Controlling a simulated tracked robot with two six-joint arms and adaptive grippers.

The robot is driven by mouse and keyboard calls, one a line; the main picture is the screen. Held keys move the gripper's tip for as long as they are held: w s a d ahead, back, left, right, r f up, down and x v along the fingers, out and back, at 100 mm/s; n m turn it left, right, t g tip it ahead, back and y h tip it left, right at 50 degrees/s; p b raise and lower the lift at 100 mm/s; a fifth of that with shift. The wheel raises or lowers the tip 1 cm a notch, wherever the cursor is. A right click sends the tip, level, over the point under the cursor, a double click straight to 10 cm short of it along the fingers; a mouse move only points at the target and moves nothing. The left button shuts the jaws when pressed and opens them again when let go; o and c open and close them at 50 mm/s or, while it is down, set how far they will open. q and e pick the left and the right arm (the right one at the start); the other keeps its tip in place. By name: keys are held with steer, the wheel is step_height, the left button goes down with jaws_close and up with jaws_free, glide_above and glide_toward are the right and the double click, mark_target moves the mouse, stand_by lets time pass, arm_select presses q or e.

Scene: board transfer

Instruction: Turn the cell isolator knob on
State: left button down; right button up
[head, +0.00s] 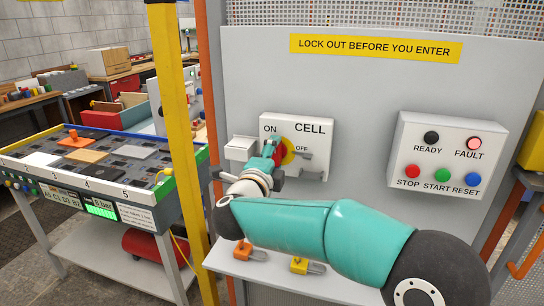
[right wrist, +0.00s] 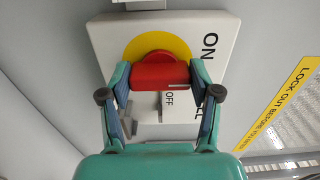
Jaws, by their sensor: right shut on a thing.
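The cell isolator is a white box marked CELL (head: 318,138) on the grey panel in the head view. Its red knob (right wrist: 160,75) sits on a yellow disc (right wrist: 178,45) in the right wrist view, with ON and OFF printed beside it. My right gripper (right wrist: 160,86) is shut on the red knob, one finger on each side of its grip. In the head view my right gripper (head: 277,150) covers most of the knob, and only a little red and yellow shows. I cannot tell exactly which mark the knob points to. My left gripper is not in view.
A button box (head: 450,150) with READY and FAULT lamps is on the right; the FAULT lamp (head: 475,144) looks lit pinkish. Orange and yellow padlocks (head: 300,265) lie on the ledge below. A yellow post (head: 172,120) and a board table (head: 90,165) stand at left.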

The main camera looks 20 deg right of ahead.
steer(key=o, duration=1.1)
steer(key=shift+w+a+f, duration=0.1)
steer(key=shift+w+a, duration=0.1)
steer(key=shift+a, duration=0.05)
steer(key=shift+o, duration=0.2)
steer(key=shift+s+d, duration=0.1)
steer(key=shift+d, duration=0.05)
steer(key=v, duration=1.2)
